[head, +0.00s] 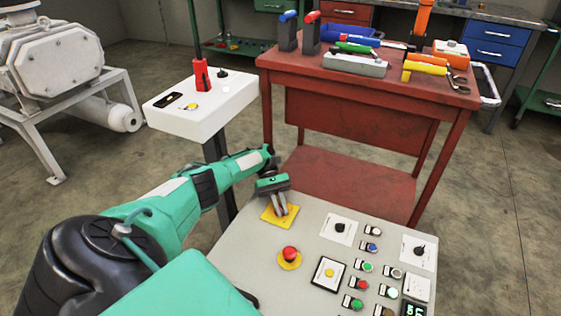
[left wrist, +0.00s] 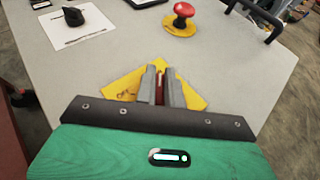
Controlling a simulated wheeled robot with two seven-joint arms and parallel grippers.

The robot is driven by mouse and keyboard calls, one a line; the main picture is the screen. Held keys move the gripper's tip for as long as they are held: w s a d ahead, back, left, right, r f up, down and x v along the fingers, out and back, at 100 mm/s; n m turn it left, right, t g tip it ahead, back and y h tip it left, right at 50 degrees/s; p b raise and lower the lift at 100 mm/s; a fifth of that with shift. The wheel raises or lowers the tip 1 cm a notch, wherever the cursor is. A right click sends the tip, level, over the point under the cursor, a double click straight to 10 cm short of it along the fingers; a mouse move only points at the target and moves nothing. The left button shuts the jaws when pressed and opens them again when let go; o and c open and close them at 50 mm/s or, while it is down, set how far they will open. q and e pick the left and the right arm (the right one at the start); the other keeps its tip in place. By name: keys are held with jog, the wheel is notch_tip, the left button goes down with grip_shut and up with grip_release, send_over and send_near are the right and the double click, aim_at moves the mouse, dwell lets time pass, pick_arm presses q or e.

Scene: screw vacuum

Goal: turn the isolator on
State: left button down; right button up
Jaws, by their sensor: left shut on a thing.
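The isolator is a red knob (left wrist: 158,90) on a square yellow plate (head: 269,215) at the left rear of the grey control panel (head: 245,240). In the left wrist view the yellow plate (left wrist: 122,88) shows on both sides of the fingers. My left gripper (head: 280,208) points down at the plate. In the left wrist view my left gripper (left wrist: 160,82) is shut on the red knob, with a finger on each side. The knob's exact angle is mostly hidden by the fingers. My right gripper is in neither view.
A red emergency button (head: 290,253) stands near my left gripper. Black selector knobs (head: 340,227) and several small buttons fill the panel's right side. A white box (head: 205,100) on a post and a red workbench (head: 400,92) with tools stand behind.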

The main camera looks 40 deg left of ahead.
pick_arm(q)
jog(key=shift+s+a+f, duration=0.15)
jog(key=shift+s+f, duration=0.05)
jog(key=shift+f, duration=0.25)
jog(key=c, duration=1.5)
grip_release()
jog(key=shift+c, duration=0.2)
jog(key=o, duration=0.3)
jog(key=shift+w, duration=0.1)
jog(key=shift+o, duration=0.4)
jog(key=shift+a+f, duration=0.1)
jog(key=shift+f, duration=0.05)
jog(key=shift+w+r, duration=0.15)
jog(key=shift+r, duration=0.1)
jog(key=shift+d+r+n+t+h+p, duration=0.1)
jog(key=shift+n+t+h+p, duration=0.3)
jog(key=shift+n+t, duration=0.35)
jog(key=shift+d+n+t+h+p, duration=0.1)
jog(key=shift+n+t+h+p, duration=0.1)
jog(key=shift+n+t+p, duration=0.4)
